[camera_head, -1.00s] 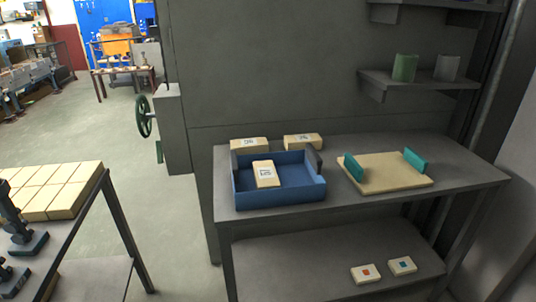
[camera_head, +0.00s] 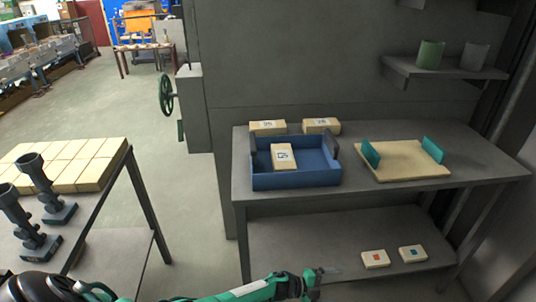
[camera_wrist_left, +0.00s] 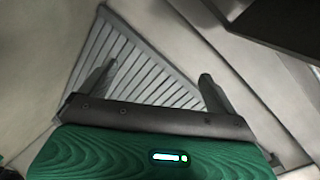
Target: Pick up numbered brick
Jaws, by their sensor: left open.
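A cream brick with a dark printed number (camera_head: 284,157) lies tilted in the blue tray (camera_head: 297,181) on the grey bench. Two more numbered cream bricks, the left one (camera_head: 267,127) and the right one (camera_head: 321,125), lie on the bench behind the tray. The digits are too small to read surely. My left gripper (camera_head: 322,272) is low in front of the bench, below the tray and apart from every brick. In the left wrist view its fingers (camera_wrist_left: 155,84) are spread and empty. My right gripper is not in view.
A cream board (camera_head: 405,167) with two teal uprights sits right of the tray. Two bricks with coloured squares (camera_head: 375,259) (camera_head: 412,253) lie on the lower shelf. A table with cream blocks (camera_head: 75,160) stands left. A slatted grate (camera_wrist_left: 135,60) shows below the gripper.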

